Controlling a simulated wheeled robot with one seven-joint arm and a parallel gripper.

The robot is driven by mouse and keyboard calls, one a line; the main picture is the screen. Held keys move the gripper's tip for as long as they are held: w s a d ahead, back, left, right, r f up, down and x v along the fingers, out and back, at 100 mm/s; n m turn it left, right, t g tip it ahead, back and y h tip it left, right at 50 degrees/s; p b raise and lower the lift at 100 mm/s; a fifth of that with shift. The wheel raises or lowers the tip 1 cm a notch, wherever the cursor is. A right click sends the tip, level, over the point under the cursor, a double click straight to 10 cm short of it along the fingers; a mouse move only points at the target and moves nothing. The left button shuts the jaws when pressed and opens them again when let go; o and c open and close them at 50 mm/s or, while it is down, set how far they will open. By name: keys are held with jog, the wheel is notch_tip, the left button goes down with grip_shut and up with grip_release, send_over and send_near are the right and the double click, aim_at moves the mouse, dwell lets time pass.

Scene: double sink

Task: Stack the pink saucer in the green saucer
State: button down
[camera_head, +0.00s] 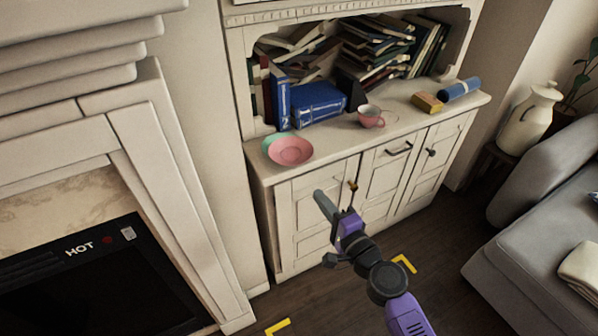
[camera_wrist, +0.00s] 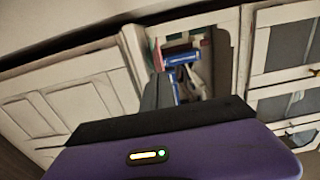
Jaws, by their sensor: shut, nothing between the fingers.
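The pink saucer (camera_head: 290,151) lies at the left end of the cabinet top, overlapping the green saucer (camera_head: 267,143). It is offset to the right, and the green saucer's rim shows on its left and back. How fully the pink saucer sits inside the green one cannot be told. My gripper (camera_head: 320,197) is shut and empty, in front of the cabinet doors, below and to the right of the saucers and apart from them. In the wrist view, my purple gripper body fills the bottom, and neither saucer can be made out clearly.
A pink cup (camera_head: 370,117), blue books (camera_head: 318,103), a yellow box (camera_head: 427,103) and a blue cylinder (camera_head: 460,89) stand on the cabinet top (camera_head: 335,142). A fireplace (camera_head: 95,220) is at left, and a grey sofa (camera_head: 540,220) at right. Dark floor lies between.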

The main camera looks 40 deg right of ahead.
jog(key=p, duration=0.2)
send_near(291, 162)
jog(key=w, duration=0.2)
jog(key=w+d+r, duration=0.1)
jog(key=shift+w, duration=0.3)
jog(key=b+x, duration=0.2)
jog(key=x, duration=0.4)
jog(key=shift+w+d, duration=0.1)
jog(key=shift+w, duration=0.1)
jog(key=shift+s, duration=0.1)
